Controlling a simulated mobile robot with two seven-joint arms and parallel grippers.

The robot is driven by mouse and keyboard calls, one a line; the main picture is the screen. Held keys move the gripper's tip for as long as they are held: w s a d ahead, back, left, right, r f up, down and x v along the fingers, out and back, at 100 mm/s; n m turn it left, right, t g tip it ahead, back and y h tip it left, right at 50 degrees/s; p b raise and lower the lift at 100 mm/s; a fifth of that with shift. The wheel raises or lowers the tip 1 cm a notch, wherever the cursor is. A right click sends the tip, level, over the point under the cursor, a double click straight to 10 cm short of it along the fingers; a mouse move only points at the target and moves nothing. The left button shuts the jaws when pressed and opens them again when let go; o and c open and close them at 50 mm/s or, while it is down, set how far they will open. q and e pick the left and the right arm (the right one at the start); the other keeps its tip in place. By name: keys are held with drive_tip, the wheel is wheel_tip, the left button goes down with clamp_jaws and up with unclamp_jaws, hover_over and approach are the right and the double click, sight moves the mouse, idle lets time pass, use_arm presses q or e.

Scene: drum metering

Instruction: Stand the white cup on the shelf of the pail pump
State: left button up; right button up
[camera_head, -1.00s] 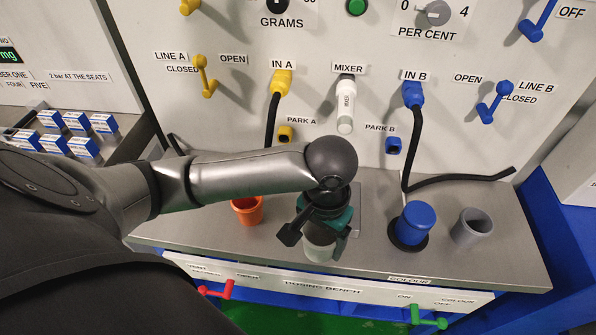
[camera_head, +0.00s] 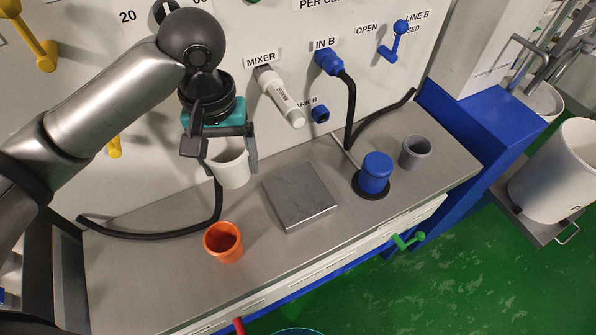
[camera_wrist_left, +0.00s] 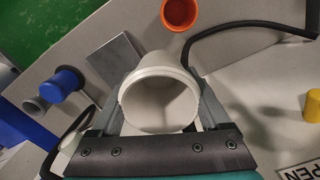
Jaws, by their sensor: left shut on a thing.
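The white cup (camera_head: 231,170) hangs above the dosing bench, left of the bare square metal plate, with its mouth up and slightly tilted. My left gripper (camera_head: 226,152) is shut on it, one finger on each side. The left wrist view looks into the cup (camera_wrist_left: 160,102), which appears empty, between the fingers. A large white pail (camera_head: 558,172) stands at the far right, beyond the blue bench end. A flat grey metal ledge (camera_head: 528,222) juts out below it; I cannot tell for certain that this is the pump's shelf. My right gripper is out of view.
On the bench stand an orange cup (camera_head: 223,243), the metal plate (camera_head: 299,196), a blue capped container (camera_head: 376,174) and a grey cup (camera_head: 415,152). The mixer nozzle (camera_head: 282,98) and black hoses stick out from the panel. Green floor (camera_head: 470,270) lies open at lower right.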

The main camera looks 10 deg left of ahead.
use_arm(q)
drive_tip(key=shift+w+r, duration=0.45)
drive_tip(key=shift+w, duration=0.1)
drive_tip(key=shift+w+d, duration=0.1)
drive_tip(key=shift+w, duration=0.05)
drive_tip(key=b, duration=0.2)
hover_over(251, 219)
wheel_tip(251, 219, down, 5)
drive_tip(key=shift+r, duration=0.15)
wheel_tip(251, 219, down, 9)
drive_tip(key=b, duration=0.2)
drive_tip(key=shift+b, duration=0.35)
drive_tip(key=shift+f, duration=0.25)
wheel_tip(251, 219, down, 6)
drive_tip(key=shift+r+b, duration=0.1)
drive_tip(key=shift+b, duration=0.9)
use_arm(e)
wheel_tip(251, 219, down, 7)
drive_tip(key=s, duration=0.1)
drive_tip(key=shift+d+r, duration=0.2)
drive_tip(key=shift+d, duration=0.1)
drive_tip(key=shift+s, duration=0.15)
use_arm(q)
drive_tip(key=o, duration=1.2)
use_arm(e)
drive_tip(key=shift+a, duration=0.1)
